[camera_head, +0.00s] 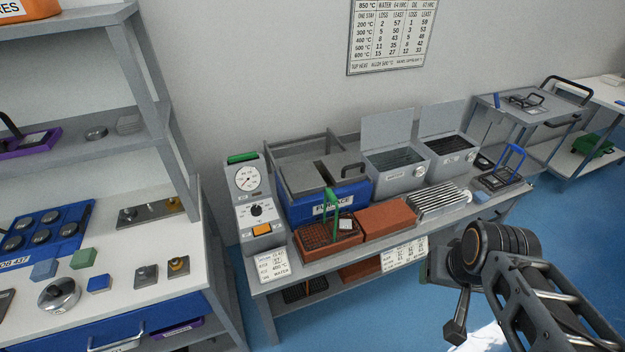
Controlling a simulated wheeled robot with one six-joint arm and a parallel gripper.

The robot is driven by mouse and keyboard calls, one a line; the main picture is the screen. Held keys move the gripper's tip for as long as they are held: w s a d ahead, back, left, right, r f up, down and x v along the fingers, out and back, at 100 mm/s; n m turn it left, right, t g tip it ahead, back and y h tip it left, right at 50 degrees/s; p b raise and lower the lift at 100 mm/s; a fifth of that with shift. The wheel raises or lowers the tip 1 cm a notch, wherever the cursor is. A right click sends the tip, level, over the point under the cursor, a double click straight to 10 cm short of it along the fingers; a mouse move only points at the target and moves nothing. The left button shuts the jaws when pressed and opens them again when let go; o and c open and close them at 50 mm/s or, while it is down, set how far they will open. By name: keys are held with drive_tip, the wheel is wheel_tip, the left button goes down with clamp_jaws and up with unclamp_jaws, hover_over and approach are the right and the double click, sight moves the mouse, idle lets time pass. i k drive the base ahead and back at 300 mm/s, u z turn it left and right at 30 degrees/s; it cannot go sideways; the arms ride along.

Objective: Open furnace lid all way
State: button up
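The furnace (333,204) is a blue box labelled FURNACE on the middle bench, below a grey upper frame. Its grey lid (343,172) lies flat on top, with a black handle (352,170) at its right. A narrow dark gap shows beside the lid, next to another grey top panel (301,178); I cannot tell how far the lid is open. My gripper (452,305) is at the lower right, in front of the bench and well apart from the furnace. Its fingers are partly hidden by my arm, and I cannot tell whether they are open.
A control unit (257,205) with a dial stands left of the furnace. An orange-red basket with a green handle (331,215) and a red brick block (384,219) stand before it. Two grey tanks with raised lids (397,163) stand to the right. Blue floor lies before the bench.

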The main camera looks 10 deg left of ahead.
sight(302, 178)
drive_tip(key=u, duration=0.75)
drive_tip(key=i, duration=1)
